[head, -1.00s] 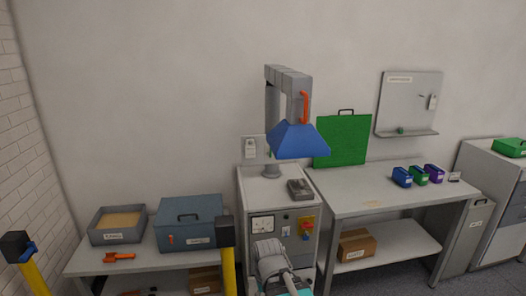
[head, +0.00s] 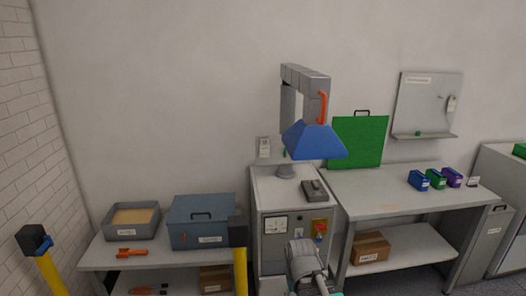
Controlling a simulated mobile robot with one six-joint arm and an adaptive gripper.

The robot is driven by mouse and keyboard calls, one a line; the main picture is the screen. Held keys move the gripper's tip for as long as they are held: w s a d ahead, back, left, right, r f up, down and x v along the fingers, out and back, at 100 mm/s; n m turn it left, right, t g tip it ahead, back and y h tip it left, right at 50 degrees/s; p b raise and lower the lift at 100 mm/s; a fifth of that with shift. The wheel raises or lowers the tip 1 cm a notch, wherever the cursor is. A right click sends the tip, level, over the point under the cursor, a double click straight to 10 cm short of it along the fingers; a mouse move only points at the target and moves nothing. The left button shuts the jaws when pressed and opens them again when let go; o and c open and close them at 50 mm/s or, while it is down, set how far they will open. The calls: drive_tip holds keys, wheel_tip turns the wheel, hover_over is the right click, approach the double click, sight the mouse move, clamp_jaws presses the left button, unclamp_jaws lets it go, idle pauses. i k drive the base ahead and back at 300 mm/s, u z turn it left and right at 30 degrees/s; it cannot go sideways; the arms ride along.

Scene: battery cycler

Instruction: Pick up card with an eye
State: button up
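A small whitish card (head: 473,182) stands at the right end of the right-hand workbench (head: 375,205), beside the purple box (head: 452,177). It is too small for me to tell whether an eye is printed on it. A pale tag also hangs on the grey wall board (head: 451,104), and its marking is unreadable. Part of my grey arm shows at the bottom centre, in front of the cabinet. My gripper's fingers are not visible.
A grey cabinet (head: 273,252) with a blue hood (head: 314,140) above stands centre. Blue (head: 419,181) and green (head: 436,178) boxes stand near the purple one. Yellow posts (head: 50,275) (head: 241,270) stand in front of the left table (head: 105,254). The right bench's front left is clear.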

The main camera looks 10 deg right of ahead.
sight(264, 149)
drive_tip(key=z, duration=0.05)
drive_tip(key=i, duration=1)
drive_tip(key=u, duration=0.05)
